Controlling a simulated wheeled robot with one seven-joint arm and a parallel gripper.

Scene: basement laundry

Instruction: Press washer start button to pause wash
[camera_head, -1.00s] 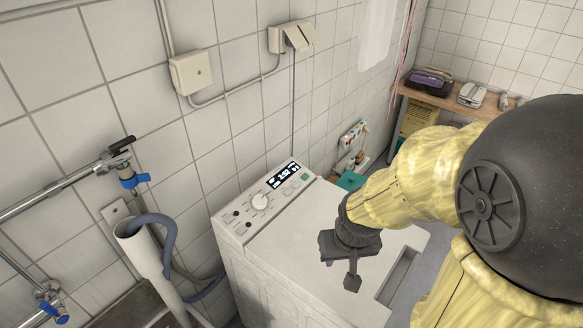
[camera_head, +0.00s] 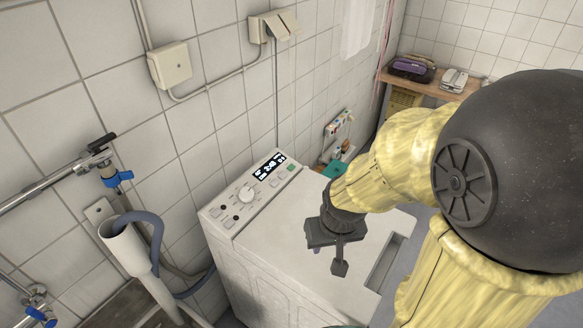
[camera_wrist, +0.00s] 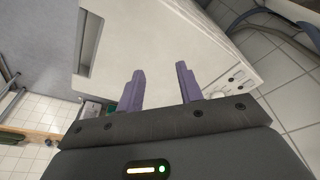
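The white washer (camera_head: 270,262) stands against the tiled wall. Its sloped control panel (camera_head: 226,213) runs along the wall side, with a round white knob (camera_head: 246,194), a lit display (camera_head: 268,166) and several small buttons. A small green button (camera_head: 290,168) sits at the panel's right end; I cannot read its label. My gripper (camera_head: 340,268) is over the washer's lid, apart from the panel. In the wrist view, the two purple fingers of my gripper (camera_wrist: 162,75) are spread with nothing between them. The washer (camera_wrist: 145,35) fills the upper middle there, with part of the panel at right.
A grey hose (camera_head: 160,245) hangs from a white standpipe (camera_head: 122,240) left of the washer. Pipes with blue-handled taps (camera_head: 118,178) are on the left wall. A wooden shelf (camera_head: 425,84) with devices is at the back right. The space above the panel is clear.

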